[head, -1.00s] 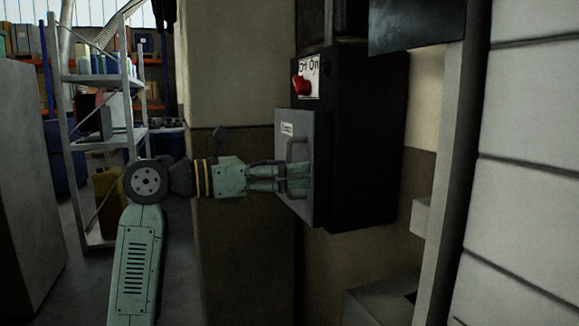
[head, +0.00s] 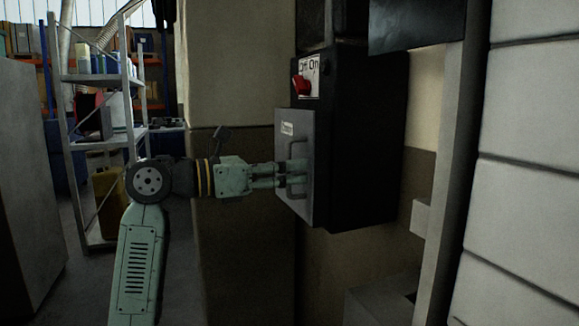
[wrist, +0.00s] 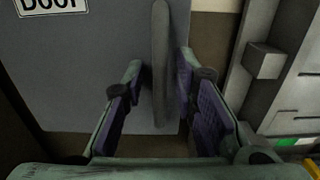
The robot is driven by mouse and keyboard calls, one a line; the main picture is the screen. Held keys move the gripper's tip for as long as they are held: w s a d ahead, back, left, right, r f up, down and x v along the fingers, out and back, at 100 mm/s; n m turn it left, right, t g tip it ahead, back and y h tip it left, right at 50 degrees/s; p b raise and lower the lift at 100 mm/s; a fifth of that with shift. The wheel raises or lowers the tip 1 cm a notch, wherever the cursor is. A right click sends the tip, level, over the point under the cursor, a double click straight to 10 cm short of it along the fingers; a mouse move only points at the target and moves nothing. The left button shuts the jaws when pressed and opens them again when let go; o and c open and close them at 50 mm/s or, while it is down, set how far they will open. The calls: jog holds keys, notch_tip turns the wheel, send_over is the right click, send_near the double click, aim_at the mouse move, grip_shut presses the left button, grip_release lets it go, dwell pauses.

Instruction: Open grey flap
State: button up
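The grey flap (head: 299,135) is a flat panel on the front of a black wall box (head: 365,140). It appears shut against the box. It has a small white label and an upright bar handle (wrist: 160,60). My gripper (head: 296,174) reaches the handle from the left in the head view. In the wrist view my gripper (wrist: 160,68) has its two fingers apart, one on each side of the handle. A gap shows between the left finger and the handle; the right finger is closer, and contact there is unclear.
A red Off/On switch (head: 301,85) sits on the box above the flap. A wall column (head: 240,260) stands behind my gripper. A shelf rack (head: 100,78) stands at the left. Pale wall panels (head: 530,180) fill the right side.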

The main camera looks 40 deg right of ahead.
jog(key=c, duration=0.5)
jog(key=shift+w+a+r+p, duration=0.15)
jog(key=shift+w+p, duration=0.1)
jog(key=shift+p, duration=0.2)
jog(key=w+a+m+g+p, duration=0.1)
jog(key=w+p, duration=0.1)
jog(key=w+a+g+y+p, duration=0.1)
jog(key=w+a+p, duration=0.1)
jog(key=p, duration=0.1)
jog(key=w+a+m+g+p, duration=0.1)
jog(key=a+p, duration=0.1)
jog(key=shift+w+r+m+g+y+p, duration=0.2)
jog(key=shift+w+m+g+y+p, duration=0.1)
jog(key=shift+w+g, duration=0.1)
jog(key=shift+w+a+f+g, duration=0.15)
jog(key=shift+a+g, duration=0.1)
jog(key=shift+g, duration=0.05)
jog(key=shift+f, duration=0.25)
